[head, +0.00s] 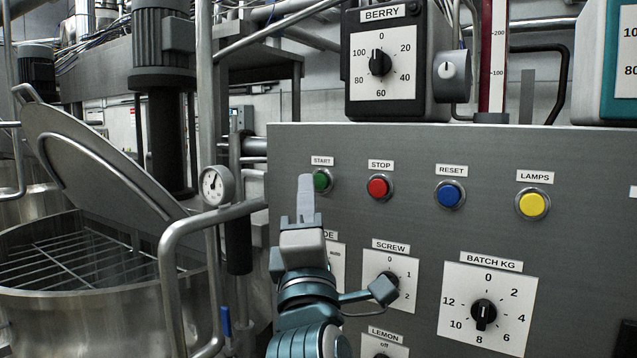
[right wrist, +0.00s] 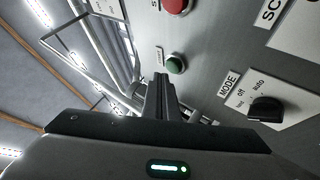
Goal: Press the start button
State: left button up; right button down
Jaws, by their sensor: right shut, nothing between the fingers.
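The green start button (head: 321,180) sits at the upper left of the grey control panel (head: 400,225), under a START label. It also shows in the right wrist view (right wrist: 175,65). My right gripper (head: 306,182) is shut and empty, with its fingers pointing up just left of the button and overlapping its left edge in the head view. In the right wrist view the closed fingertips (right wrist: 161,78) lie just below and left of the button. I cannot tell whether they touch it. My left gripper is not in view.
Red stop (head: 378,187), blue reset (head: 449,194) and yellow lamps (head: 532,204) buttons run to the right. Below are the screw dial (head: 388,280) and the batch dial (head: 484,314). A metal rail (head: 172,270) and an open steel mixer (head: 80,318) stand at left.

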jog(key=shift+w+d+p, duration=0.3)
jog(key=shift+w+d, duration=0.2)
jog(key=shift+w, duration=0.2)
dwell(1.8)
jog(key=shift+s+a, duration=0.1)
jog(key=shift+s, duration=0.05)
jog(key=shift+s+a, duration=0.35)
jog(key=shift+s, duration=0.2)
dwell(0.4)
jog(key=s+a, duration=0.1)
jog(key=s, duration=0.1)
jog(key=s+a+p, duration=0.1)
jog(key=s+a, duration=0.1)
dwell(0.4)
jog(key=shift+f, duration=0.1)
dwell(0.6)
